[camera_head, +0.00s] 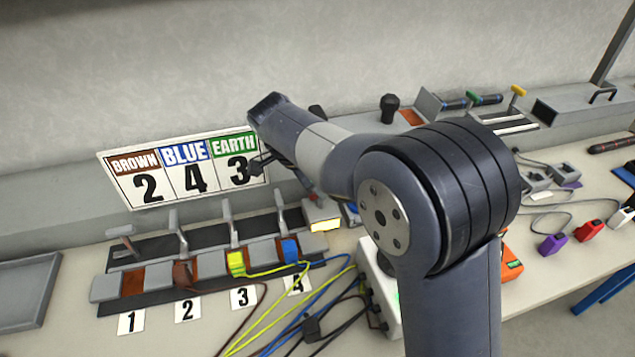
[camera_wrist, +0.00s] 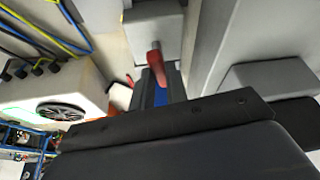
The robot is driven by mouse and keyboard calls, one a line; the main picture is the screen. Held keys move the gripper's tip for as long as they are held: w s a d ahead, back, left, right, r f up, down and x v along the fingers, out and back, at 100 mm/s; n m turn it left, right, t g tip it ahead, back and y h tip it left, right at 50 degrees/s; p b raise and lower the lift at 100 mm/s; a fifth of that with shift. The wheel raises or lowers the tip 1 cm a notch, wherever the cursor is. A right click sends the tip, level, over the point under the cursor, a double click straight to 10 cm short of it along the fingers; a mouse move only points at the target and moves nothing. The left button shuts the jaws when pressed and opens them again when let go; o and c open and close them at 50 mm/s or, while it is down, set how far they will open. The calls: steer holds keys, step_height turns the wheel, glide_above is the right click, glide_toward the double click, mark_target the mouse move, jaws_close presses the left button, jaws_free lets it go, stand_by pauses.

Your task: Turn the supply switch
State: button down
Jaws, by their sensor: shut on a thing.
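A red switch handle (camera_wrist: 155,66) shows at the top middle of the wrist view, below a grey housing (camera_wrist: 153,30) and above a blue strip (camera_wrist: 160,96). In the head view a small bit of red (camera_head: 313,198) shows beside a grey box with a lit yellow front (camera_head: 322,214), partly behind my arm. My gripper (camera_wrist: 166,112) shows as a dark bar across the lower wrist view, close to the handle's lower end. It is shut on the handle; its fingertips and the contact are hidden.
A board reading brown 2, blue 4, earth 3 (camera_head: 185,168) leans on the wall. Several levers stand over numbered slots (camera_head: 190,270), with brown, yellow and blue plugs. Cables and a white box (camera_head: 375,290) lie to the right. Another panel with levers (camera_head: 505,115) is at the back right.

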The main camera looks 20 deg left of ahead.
steer(key=shift+w+a+m+g+p, duration=0.1)
steer(key=shift+m+g+p, duration=0.3)
steer(key=shift+m, duration=0.7)
steer(key=shift+h, duration=0.3)
steer(key=c, duration=1.4)
jaws_free()
steer(key=shift+r, duration=0.1)
steer(key=p+v, duration=0.1)
steer(key=v, duration=0.9)
steer(key=shift+r, duration=0.3)
